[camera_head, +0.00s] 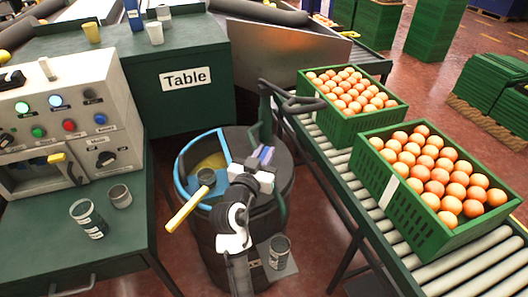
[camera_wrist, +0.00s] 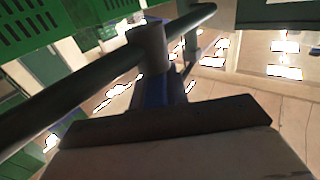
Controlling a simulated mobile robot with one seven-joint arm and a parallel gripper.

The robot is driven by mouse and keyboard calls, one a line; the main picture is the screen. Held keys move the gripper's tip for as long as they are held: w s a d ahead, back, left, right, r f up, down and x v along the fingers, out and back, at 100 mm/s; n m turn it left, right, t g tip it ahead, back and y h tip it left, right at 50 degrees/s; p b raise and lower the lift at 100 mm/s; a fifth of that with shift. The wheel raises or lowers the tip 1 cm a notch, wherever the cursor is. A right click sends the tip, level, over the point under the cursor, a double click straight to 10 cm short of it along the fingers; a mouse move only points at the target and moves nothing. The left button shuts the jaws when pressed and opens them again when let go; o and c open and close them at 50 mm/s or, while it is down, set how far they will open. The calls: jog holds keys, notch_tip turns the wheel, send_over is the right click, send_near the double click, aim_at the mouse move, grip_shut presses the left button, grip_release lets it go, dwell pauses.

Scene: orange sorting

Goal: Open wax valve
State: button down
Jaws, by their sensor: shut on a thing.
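A dark wax barrel (camera_head: 212,238) with a blue rim stands in the middle of the head view, holding yellowish content. I cannot tell for certain which part is the valve; my arm hides part of the barrel front. A metal can (camera_head: 280,252) stands on a small plate at the barrel's lower right.
A green table (camera_head: 130,250) with two cups (camera_head: 88,218) and a control panel (camera_head: 62,112) is at left. A roller conveyor (camera_head: 330,160) with two green crates (camera_head: 432,228) of oranges is at right.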

jog(key=shift+r+n+t+y+p, duration=0.15)
jog(key=shift+n+t+y+p, duration=0.2)
jog(key=shift+n+y+p, duration=0.95)
jog(key=shift+r+n+t+y+p, duration=0.15)
jog(key=shift+n+t+y+p, duration=0.4)
jog(key=shift+y+p, duration=1.25)
jog(key=shift+f+n+y+p, duration=0.1)
jog(key=shift+n+y+p, duration=0.85)
jog(key=shift+y+p, duration=0.3)
jog(key=shift+f+n+g+y+p, duration=0.15)
jog(key=shift+n+g+y+p, duration=0.3)
jog(key=shift+y+p, duration=0.35)
jog(key=c, duration=1.4)
grip_release()
jog(key=shift+o, duration=0.2)
jog(key=shift+s+f, duration=0.1)
